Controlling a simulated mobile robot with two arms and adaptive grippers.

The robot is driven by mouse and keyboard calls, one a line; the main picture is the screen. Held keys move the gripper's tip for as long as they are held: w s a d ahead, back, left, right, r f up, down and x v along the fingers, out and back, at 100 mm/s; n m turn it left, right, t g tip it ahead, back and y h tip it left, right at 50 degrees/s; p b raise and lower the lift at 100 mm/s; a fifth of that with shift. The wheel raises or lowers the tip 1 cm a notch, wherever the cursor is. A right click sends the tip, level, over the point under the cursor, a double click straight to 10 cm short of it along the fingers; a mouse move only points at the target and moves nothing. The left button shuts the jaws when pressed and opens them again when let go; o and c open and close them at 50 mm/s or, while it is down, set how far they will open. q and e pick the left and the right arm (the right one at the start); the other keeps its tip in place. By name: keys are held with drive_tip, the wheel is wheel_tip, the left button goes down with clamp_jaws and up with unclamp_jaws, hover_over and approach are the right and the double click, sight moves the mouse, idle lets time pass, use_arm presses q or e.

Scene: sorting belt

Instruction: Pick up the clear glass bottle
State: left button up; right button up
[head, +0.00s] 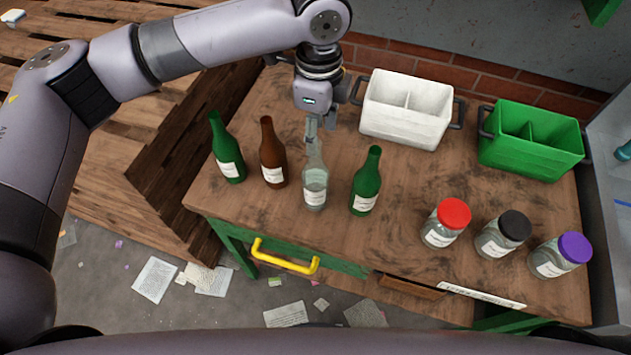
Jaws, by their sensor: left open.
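The clear glass bottle (315,187) stands upright on the wooden table, between a brown bottle (272,158) on its left and a green bottle (367,182) on its right. It has a white label. My left gripper (311,130) is open and points down at the bottle's neck from above and behind. The fingers overlap the top of the neck in the picture, and I cannot tell whether they touch it. My right gripper is not in view.
Another green bottle (227,149) stands at the left. Jars with red (453,213), black (516,224) and purple (575,247) lids stand at the right front. A white bin (405,128) and a green bin (530,158) stand at the back.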

use_arm(q)
drive_tip(key=p, duration=0.2)
hover_over(315, 176)
drive_tip(key=w, duration=0.2)
wheel_tip(315, 176, down, 4)
drive_tip(key=shift+d+f, duration=0.1)
drive_tip(key=shift+f, duration=0.45)
drive_tip(key=shift+c, duration=0.2)
clamp_jaws()
drive_tip(key=shift+w+r, duration=0.1)
